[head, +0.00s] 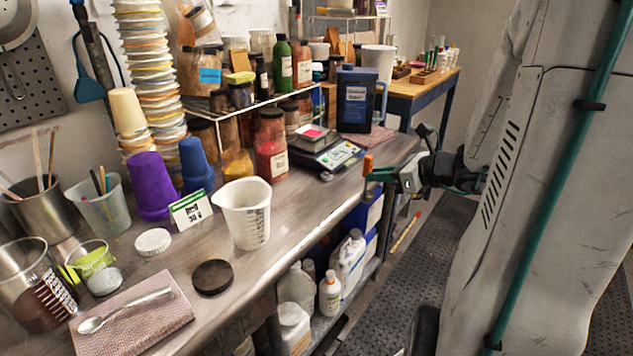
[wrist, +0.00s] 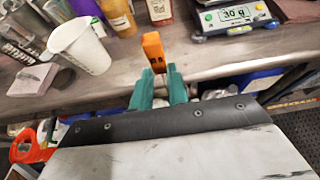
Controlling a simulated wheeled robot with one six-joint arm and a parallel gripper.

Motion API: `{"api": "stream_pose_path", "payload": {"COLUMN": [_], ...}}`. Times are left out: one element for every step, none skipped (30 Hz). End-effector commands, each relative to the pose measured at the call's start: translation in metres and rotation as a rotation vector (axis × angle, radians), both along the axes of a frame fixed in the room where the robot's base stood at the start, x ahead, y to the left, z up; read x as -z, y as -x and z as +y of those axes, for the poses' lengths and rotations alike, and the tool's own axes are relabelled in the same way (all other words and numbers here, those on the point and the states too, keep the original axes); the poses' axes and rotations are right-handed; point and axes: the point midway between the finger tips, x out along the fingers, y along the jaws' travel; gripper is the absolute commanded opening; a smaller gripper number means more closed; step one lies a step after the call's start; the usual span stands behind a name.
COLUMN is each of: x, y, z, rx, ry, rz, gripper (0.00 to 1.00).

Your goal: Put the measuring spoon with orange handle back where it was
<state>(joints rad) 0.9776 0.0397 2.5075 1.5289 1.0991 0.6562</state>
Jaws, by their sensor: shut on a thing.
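My gripper (head: 383,176) is in the air just off the front edge of the bench, right of the white pitcher. In the wrist view its green fingers (wrist: 158,86) are shut on the orange handle (wrist: 153,50) of the measuring spoon. The handle sticks up past the fingertips. In the head view the same orange handle (head: 368,164) stands upright at the fingertips. The spoon's bowl is not visible in either view.
The bench (head: 325,196) is bare near the gripper. A white pitcher (head: 246,213), a digital scale (head: 335,157), a black lid (head: 212,277) and a folded cloth (head: 150,329) with a metal spoon (head: 125,310) are on it. Bottles (head: 330,292) stand below.

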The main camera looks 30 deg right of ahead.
Motion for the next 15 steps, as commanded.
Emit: {"api": "stream_pose_path", "payload": {"x": [0.001,0.001,0.002,0.002,0.003,0.004,0.005,0.006,0.007,0.008,0.009,0.010,0.011,0.011,0.012], "y": [-0.003,-0.007,-0.014,-0.021,-0.029,-0.040,-0.048,-0.056,-0.067,-0.075,-0.083,-0.094,-0.101,-0.109,-0.119], "z": [0.001,0.002,0.003,0.004,0.005,0.007,0.009,0.010,0.012,0.013,0.015,0.016,0.018,0.020,0.021], "rx": [-0.003,-0.005,-0.005,-0.007,-0.006,-0.008,-0.007,-0.006,-0.006,-0.006,-0.005,-0.005,-0.005,-0.005,-0.005], "ry": [0.000,0.000,0.000,-0.001,-0.001,0.000,-0.001,0.000,-0.001,0.000,0.000,0.000,0.000,0.000,0.000], "rz": [0.000,0.000,0.000,0.000,0.000,0.000,0.000,0.001,0.000,0.001,0.000,0.000,0.001,0.000,0.000], "gripper": [0.00,0.00,0.00,0.00,0.00,0.00,0.00,0.00,0.00,0.00,0.00,0.00,0.00,0.00,0.00]}}
